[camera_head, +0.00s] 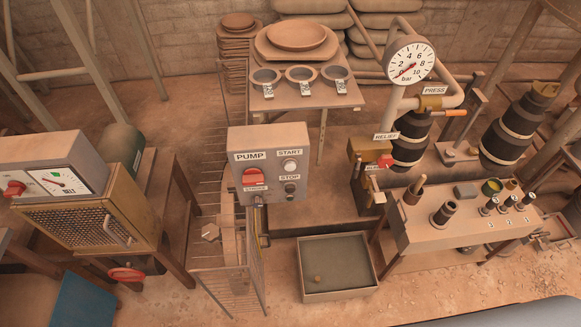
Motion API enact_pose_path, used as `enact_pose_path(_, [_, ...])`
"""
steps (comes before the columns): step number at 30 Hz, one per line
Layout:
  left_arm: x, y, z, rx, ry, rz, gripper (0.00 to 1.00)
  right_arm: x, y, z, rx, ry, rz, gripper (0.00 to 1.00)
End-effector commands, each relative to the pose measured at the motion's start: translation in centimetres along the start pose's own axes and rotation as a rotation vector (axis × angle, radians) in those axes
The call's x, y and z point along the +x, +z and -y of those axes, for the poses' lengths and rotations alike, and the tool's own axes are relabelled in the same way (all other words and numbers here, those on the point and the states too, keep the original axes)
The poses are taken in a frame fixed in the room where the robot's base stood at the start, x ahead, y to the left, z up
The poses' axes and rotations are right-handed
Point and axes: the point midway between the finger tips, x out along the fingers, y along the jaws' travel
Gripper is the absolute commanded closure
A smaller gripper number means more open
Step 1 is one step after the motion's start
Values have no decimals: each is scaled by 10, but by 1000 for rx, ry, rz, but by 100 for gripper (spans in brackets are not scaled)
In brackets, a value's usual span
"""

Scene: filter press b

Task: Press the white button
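The white button (290,166) is a small round button under the START label on the grey pump control box (268,200). The box stands near the middle of the head view, its front face turned toward me. A dark button (291,188) sits just below the white one, by the STOP label. Nothing covers the white button. Neither of my grippers shows in the head view.
A wire guard (215,255) stands left of the box's post. A shallow tray (337,292) lies on the floor to the right. A pressure gauge (409,61) and a workbench (405,225) stand further right. A cabinet with a mesh front (85,228) is at left.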

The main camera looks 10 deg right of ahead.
Motion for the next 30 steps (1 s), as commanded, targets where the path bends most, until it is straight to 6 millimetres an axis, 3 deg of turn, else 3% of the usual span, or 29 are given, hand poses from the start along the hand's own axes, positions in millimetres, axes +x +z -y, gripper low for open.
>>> enact_pose_path(1, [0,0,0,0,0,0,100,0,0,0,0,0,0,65])
enact_pose_path(7, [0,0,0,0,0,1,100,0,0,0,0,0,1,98])
enact_pose_path(8, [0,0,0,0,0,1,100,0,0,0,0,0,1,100])
enact_pose_path(30, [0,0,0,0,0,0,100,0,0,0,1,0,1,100])
